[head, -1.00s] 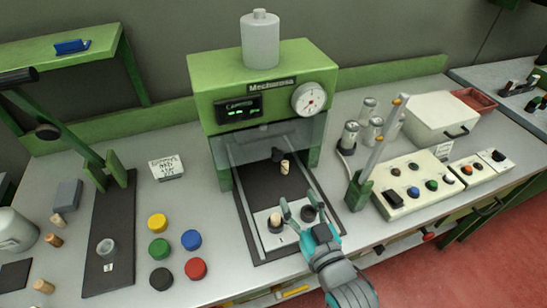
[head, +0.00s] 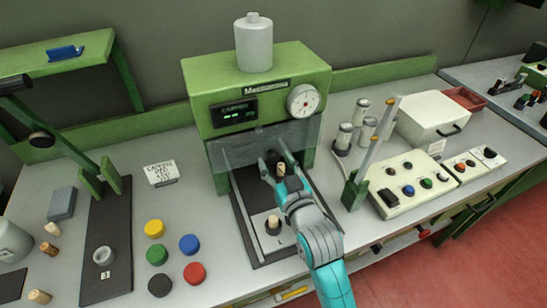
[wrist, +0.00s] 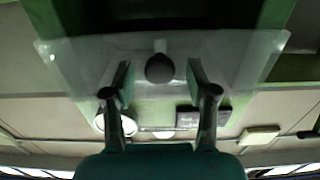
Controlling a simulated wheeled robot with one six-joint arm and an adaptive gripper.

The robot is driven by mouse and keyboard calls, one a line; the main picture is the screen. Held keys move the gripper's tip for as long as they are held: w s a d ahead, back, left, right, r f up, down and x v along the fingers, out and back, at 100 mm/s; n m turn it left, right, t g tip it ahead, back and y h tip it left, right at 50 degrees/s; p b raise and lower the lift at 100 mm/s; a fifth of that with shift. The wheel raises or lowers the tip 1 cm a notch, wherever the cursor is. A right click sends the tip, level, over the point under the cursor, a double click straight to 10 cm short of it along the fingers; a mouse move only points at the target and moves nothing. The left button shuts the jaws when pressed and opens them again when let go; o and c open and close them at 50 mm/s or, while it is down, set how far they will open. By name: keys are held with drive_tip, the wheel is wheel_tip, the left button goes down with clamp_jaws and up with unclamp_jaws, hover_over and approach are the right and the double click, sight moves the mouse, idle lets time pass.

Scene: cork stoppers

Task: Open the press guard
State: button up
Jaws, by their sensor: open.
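The press (head: 258,90) is a green machine with a dial and a small display. Its guard (head: 235,150) is a clear panel across the front opening, also seen in the wrist view (wrist: 240,60). A round black knob (wrist: 160,68) sits on the guard. My gripper (head: 275,165) is at the guard, and partly hides the knob in the head view. In the wrist view my gripper (wrist: 160,78) is open, with one finger on each side of the knob. Gaps show between knob and fingers.
A cork (head: 272,225) stands on a pale plate below my arm. A post with an orange tip (head: 376,150) and a button panel (head: 412,185) stand right of the press. Several coloured caps (head: 189,244) lie left of it.

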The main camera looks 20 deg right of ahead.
drive_tip(key=shift+w, duration=1)
clamp_jaws()
drive_tip(key=shift+r, duration=0.1)
